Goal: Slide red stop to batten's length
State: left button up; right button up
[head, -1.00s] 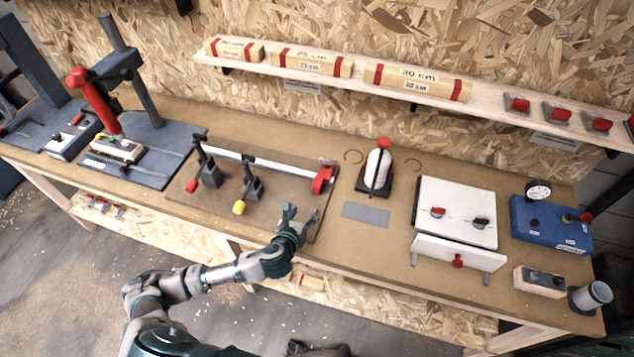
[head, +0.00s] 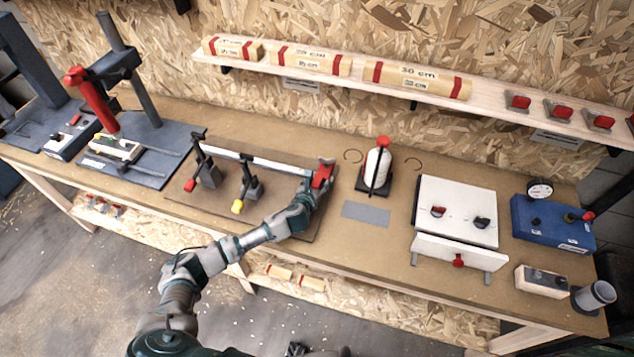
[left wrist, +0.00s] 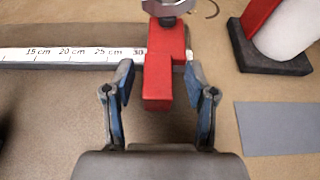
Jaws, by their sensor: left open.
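The red stop (head: 322,174) sits near the right end of the white ruled rail (head: 255,160) on the brown board. In the left wrist view the red stop (left wrist: 165,75) covers the rail (left wrist: 80,53) beside the 30 cm mark. My left gripper (head: 316,188) is open at the stop; in the left wrist view its two fingers (left wrist: 160,85) stand on either side of the stop, with gaps showing. Battens (head: 415,80) with red bands lie on the shelf, one labelled 30 cm. My right gripper is not in view.
Two clamps, with a red (head: 190,185) and a yellow tip (head: 238,207), stand on the board left of my arm. A grey plate (head: 366,213) and a white bottle-like object (head: 378,170) are to the right. A white box (head: 455,210) stands farther right.

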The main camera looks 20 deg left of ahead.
pick_arm(q)
jog(key=shift+w+d+f, duration=0.1)
jog(key=shift+w+f, duration=0.1)
jog(key=shift+w, duration=0.25)
jog(key=shift+a, duration=0.2)
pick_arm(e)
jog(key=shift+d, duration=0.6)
